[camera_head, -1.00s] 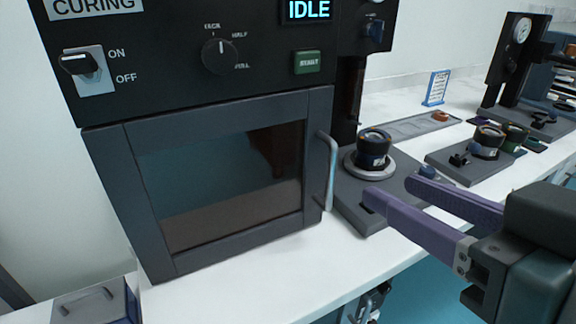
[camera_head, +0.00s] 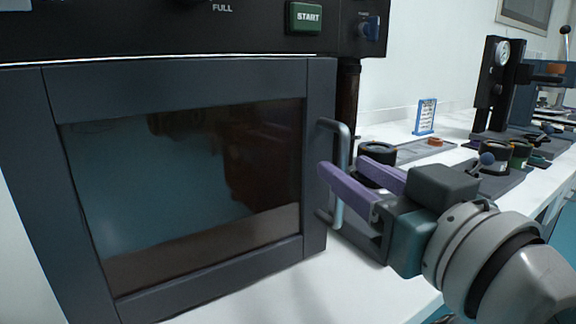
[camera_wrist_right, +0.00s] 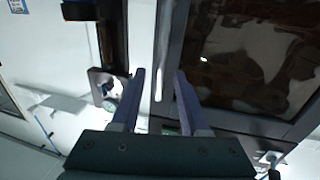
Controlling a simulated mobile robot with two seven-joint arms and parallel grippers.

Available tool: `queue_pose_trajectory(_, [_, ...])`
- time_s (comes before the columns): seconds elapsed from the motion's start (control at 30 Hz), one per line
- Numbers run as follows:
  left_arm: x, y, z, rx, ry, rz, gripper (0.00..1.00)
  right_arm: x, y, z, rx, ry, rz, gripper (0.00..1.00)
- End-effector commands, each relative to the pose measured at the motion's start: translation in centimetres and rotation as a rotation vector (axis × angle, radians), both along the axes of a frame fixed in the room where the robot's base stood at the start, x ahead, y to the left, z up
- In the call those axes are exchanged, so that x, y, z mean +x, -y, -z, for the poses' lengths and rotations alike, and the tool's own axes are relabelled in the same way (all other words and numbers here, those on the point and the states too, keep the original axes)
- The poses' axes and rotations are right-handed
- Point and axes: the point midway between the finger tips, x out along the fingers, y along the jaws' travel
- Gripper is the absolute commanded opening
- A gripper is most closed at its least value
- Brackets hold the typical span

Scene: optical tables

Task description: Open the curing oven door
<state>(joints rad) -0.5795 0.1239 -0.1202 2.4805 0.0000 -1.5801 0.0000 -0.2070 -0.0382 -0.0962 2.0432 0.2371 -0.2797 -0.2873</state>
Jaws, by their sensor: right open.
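The curing oven door (camera_head: 180,82) has a dark grey frame and a tinted window, and it is shut in the head view. Its vertical metal handle (camera_head: 344,145) is on the door's right side. My right gripper (camera_head: 345,172) has purple fingers and is open at the handle. In the head view the near finger crosses in front of the handle and the far finger lies beyond it. In the right wrist view, a pale upright strip shows between the open fingers (camera_wrist_right: 158,80); I cannot tell whether either finger touches the handle. My left gripper is out of view.
The oven's control panel with a green START button (camera_head: 305,17) is above the door. A black round device (camera_head: 377,153) stands close behind my right gripper. More instruments, including a gauge stand (camera_head: 497,85), stand farther right. White bench top (camera_head: 290,290) is clear before the door.

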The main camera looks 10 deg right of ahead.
Motion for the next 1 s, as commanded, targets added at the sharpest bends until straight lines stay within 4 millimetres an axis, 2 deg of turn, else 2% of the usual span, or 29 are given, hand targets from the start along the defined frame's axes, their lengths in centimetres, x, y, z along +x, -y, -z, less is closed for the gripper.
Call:
queue_pose_trajectory(0.1, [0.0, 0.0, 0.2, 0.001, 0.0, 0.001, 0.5, 1.5, -0.2, 0.0, 0.001, 0.001, 0.0, 0.45])
queue_pose_trajectory(0.2, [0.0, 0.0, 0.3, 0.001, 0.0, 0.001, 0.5, 2.2, -0.3, 0.0, 0.0, 0.001, 0.0, 0.45])
queue_pose_trajectory(0.53, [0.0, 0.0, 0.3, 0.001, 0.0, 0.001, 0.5, 2.6, -0.4, 0.0, 0.0, -0.001, 0.0, 0.45])
queue_pose_trajectory(0.9, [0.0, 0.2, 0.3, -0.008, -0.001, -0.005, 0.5, 2.5, -0.4, 0.0, 0.0, -0.001, 0.0, 0.03])
queue_pose_trajectory(0.93, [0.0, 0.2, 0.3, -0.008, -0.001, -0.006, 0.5, 2.5, -0.4, 0.0, 0.0, -0.001, 0.0, 0.0])
queue_pose_trajectory(1.0, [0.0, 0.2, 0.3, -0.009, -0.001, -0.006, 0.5, 2.5, -0.4, 0.0, 0.0, -0.001, 0.0, 0.0])
